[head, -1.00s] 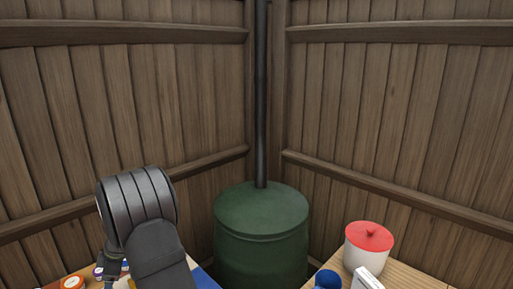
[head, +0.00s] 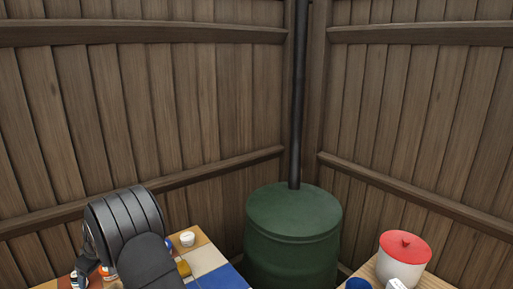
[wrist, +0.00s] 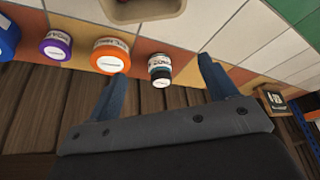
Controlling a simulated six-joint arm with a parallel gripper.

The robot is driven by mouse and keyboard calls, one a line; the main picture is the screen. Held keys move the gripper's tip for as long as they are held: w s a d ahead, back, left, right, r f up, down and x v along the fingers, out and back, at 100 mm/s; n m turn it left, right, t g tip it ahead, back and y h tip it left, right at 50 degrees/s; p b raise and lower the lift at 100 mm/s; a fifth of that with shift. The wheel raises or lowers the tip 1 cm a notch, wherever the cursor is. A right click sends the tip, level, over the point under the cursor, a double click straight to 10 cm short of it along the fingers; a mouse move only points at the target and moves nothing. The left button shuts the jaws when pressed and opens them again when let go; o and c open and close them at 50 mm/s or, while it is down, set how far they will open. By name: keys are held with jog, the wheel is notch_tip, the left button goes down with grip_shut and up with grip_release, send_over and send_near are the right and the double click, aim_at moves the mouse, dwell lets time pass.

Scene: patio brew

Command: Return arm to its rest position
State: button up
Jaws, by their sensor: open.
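My gripper (wrist: 162,68) shows in the wrist view with its two blue-grey fingers spread wide apart. Nothing is held between them. A dark jar with a white lid (wrist: 160,68) appears beyond the gap, at the edge of the tiled table, and looks apart from both fingers. In the head view my arm is folded at the lower left, over the table's near side, and the fingers are hard to make out there.
Orange (wrist: 110,56), purple (wrist: 56,46) and blue (wrist: 8,36) lidded containers line the table edge. The head view shows a white cup (head: 187,239), a green barrel (head: 292,240), a red-lidded pot (head: 403,262) on the right table and wooden fences behind.

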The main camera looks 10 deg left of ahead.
jog(key=shift+s+a+m, duration=0.15)
jog(key=shift+s+a, duration=0.1)
jog(key=shift+a, duration=0.25)
jog(key=shift+s+a+m, duration=0.15)
jog(key=shift+s+a, duration=0.1)
jog(key=shift+a, duration=0.25)
